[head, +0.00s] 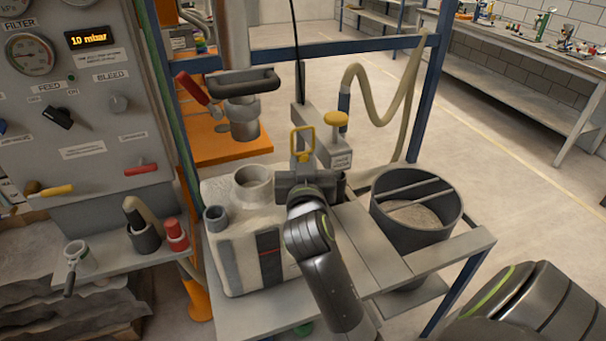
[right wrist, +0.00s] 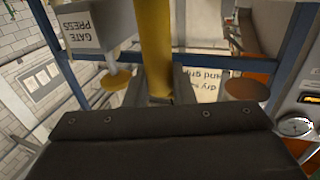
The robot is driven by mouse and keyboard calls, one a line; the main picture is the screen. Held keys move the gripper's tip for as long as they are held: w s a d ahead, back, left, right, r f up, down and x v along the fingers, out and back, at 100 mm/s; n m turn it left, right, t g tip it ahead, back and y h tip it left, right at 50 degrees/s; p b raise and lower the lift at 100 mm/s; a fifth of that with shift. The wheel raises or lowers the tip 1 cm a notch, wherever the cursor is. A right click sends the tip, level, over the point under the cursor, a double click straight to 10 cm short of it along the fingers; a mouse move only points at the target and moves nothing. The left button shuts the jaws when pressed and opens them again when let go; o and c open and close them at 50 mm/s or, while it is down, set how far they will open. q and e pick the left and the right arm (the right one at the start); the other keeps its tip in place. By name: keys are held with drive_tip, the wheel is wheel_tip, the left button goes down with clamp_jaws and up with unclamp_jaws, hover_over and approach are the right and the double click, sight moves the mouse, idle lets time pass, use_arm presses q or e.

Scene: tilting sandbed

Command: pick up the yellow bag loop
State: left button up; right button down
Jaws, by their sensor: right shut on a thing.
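The yellow bag loop (head: 303,131) is a small upright yellow frame near the middle of the head view. My right gripper (head: 301,160) is shut on its lower part, and the loop stands up above the fingers. In the right wrist view the loop (right wrist: 154,45) shows as a thick yellow bar running between the fingers of my right gripper (right wrist: 160,88). What is below the loop is hidden by my gripper. My left gripper is not in view.
A white canister (head: 222,250) stands on the bench just left of my right arm. A labelled grey press (head: 335,152) with a yellow knob (head: 335,118) is close at the right. A dark bucket (head: 415,225) stands further right. The control panel (head: 80,100) is at the left.

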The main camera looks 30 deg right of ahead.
wheel_tip(320, 180, up, 28)
drive_tip(key=shift+p, duration=0.35)
idle(0.6)
drive_tip(key=shift+w+f, duration=0.1)
drive_tip(key=shift+f, duration=0.05)
idle(0.4)
